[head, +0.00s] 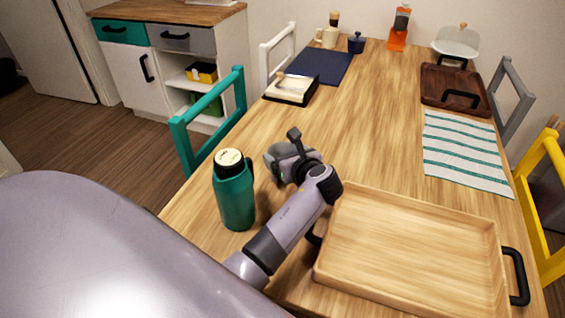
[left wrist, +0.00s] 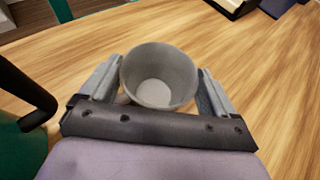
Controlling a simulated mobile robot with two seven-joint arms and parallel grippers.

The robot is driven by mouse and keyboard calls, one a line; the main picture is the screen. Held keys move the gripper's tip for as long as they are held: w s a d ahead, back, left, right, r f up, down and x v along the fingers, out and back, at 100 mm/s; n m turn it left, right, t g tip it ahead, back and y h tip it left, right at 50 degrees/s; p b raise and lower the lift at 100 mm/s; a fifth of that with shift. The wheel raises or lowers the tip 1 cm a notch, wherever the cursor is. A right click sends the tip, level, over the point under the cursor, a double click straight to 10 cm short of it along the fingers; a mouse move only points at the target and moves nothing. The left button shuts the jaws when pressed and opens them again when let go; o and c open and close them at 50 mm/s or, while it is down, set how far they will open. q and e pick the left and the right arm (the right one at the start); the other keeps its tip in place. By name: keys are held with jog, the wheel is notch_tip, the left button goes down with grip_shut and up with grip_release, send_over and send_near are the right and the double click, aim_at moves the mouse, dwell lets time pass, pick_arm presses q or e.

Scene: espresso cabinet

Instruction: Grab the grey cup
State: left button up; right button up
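The grey cup (left wrist: 160,78) stands on the wooden table in the left wrist view, its round mouth facing the camera. It is between the two fingers of my left gripper (left wrist: 160,88), one on each side and very close to its wall. The fingers are spread wide; whether they touch the cup is hard to tell. In the head view the cup (head: 277,151) is partly hidden by my left gripper (head: 290,164), right of the green bottle. My right gripper is not in view.
A green bottle (head: 237,200) stands close left of my left gripper. A wooden tray (head: 420,205) with black handles is to the right. A striped cloth (head: 465,150), dark tray (head: 432,85) and book-like box (head: 290,90) lie farther back. The table's middle is clear.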

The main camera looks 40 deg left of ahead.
pick_arm(q)
jog(key=shift+c, duration=1.3)
